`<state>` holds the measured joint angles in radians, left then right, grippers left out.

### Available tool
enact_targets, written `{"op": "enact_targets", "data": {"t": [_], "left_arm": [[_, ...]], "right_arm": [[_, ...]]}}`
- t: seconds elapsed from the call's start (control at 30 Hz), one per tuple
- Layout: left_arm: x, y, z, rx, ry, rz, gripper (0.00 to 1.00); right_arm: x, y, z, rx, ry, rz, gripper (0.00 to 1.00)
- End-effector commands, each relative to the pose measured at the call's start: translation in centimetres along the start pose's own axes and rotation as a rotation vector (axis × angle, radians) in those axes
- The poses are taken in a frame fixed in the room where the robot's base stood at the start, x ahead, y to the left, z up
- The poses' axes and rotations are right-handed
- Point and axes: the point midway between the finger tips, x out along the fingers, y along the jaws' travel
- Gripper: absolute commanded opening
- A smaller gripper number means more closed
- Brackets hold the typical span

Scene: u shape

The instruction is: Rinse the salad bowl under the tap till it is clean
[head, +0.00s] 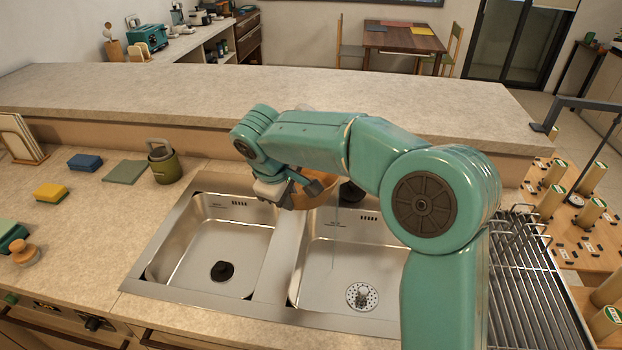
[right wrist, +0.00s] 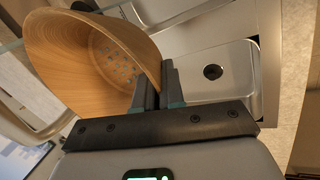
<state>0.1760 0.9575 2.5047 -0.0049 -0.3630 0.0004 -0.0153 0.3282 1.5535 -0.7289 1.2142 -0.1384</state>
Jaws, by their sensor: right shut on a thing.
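The wooden salad bowl (head: 318,198) is above the right sink basin (head: 345,262), near the divider, partly hidden by my right arm in the head view. My right gripper (head: 300,184) is shut on its rim. In the right wrist view the bowl (right wrist: 70,60) is tilted, its inside facing the camera, with several grey-blue spots on the inner wall. The right gripper's fingers (right wrist: 160,88) pinch the rim there. A thin, pale water stream (head: 335,235) seems to fall into the right basin, beside the bowl. The tap is mostly hidden behind my arm. My left gripper is out of view.
The left basin (head: 215,240) holds a black plug. A drying rack (head: 530,290) stands right of the sink. A raised ledge (head: 200,95) runs behind.

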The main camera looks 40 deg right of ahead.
Motion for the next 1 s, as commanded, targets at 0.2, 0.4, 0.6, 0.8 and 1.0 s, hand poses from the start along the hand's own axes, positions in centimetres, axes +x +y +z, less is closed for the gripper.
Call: {"op": "enact_targets", "data": {"t": [0.2, 0.4, 0.6, 0.8, 1.0], "left_arm": [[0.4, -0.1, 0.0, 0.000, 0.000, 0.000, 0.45], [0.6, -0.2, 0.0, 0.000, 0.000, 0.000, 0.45], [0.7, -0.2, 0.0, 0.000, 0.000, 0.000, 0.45], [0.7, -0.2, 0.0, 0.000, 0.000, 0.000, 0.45], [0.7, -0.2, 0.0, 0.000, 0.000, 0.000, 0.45]], "right_arm": [[-0.7, -1.8, -0.4, -0.001, 0.001, 0.001, 0.00], [-1.3, -3.4, -0.8, -0.001, 0.002, 0.001, 0.00], [-1.7, -4.4, -1.1, 0.000, 0.001, 0.001, 0.00], [-1.7, -4.5, -1.1, 0.001, 0.001, 0.001, 0.00], [-1.7, -4.5, -1.1, 0.001, 0.001, 0.001, 0.00]]}}
